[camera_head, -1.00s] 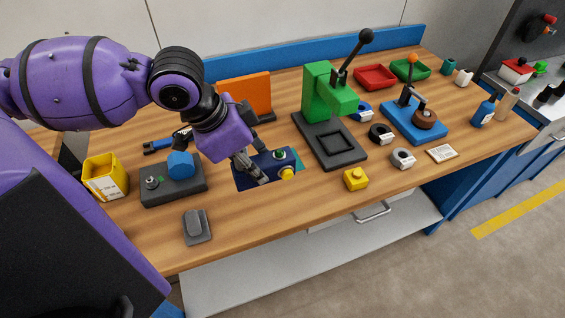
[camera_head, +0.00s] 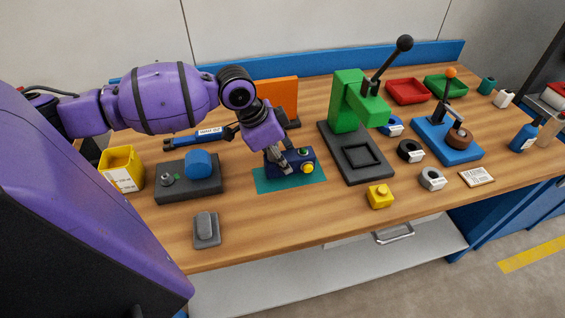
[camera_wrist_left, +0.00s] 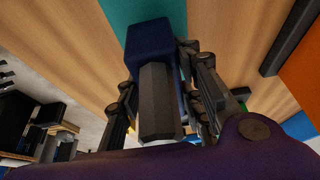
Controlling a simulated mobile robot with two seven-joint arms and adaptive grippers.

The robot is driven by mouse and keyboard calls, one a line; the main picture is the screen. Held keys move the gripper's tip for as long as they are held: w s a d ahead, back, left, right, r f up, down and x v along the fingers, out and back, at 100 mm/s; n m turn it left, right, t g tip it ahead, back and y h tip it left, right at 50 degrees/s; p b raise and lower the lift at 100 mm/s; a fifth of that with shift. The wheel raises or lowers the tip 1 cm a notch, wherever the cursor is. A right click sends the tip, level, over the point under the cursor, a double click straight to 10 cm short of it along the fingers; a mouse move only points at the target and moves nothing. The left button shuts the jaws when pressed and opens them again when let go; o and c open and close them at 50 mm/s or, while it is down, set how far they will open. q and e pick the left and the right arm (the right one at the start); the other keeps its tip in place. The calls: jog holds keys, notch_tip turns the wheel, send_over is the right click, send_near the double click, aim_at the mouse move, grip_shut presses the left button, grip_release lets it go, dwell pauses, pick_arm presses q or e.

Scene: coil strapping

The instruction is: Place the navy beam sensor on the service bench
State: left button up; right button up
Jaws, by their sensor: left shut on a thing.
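The navy beam sensor (camera_head: 290,168) is a small navy block with a yellow round part in front and a green part on top. It is over the teal mat (camera_head: 266,185) on the wooden service bench (camera_head: 300,222). My left gripper (camera_head: 284,162) is shut on it. In the left wrist view the sensor's navy body (camera_wrist_left: 150,36) and a dark grey faceted grip piece sit between the fingers, with teal behind. I cannot tell whether its underside touches the mat. My right gripper is not in view.
A green press (camera_head: 347,130) stands right of the mat, and an orange upright panel (camera_head: 277,95) behind. A dark grey box with a blue knob (camera_head: 190,180) is to the left. A yellow block (camera_head: 380,196) sits front right. Bare wood lies in front of the mat.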

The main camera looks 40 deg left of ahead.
pick_arm(q)
jog(key=shift+f, duration=0.95)
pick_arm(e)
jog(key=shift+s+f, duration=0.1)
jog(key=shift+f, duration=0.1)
pick_arm(q)
jog(key=shift+f, duration=0.15)
jog(key=o, duration=1.3)
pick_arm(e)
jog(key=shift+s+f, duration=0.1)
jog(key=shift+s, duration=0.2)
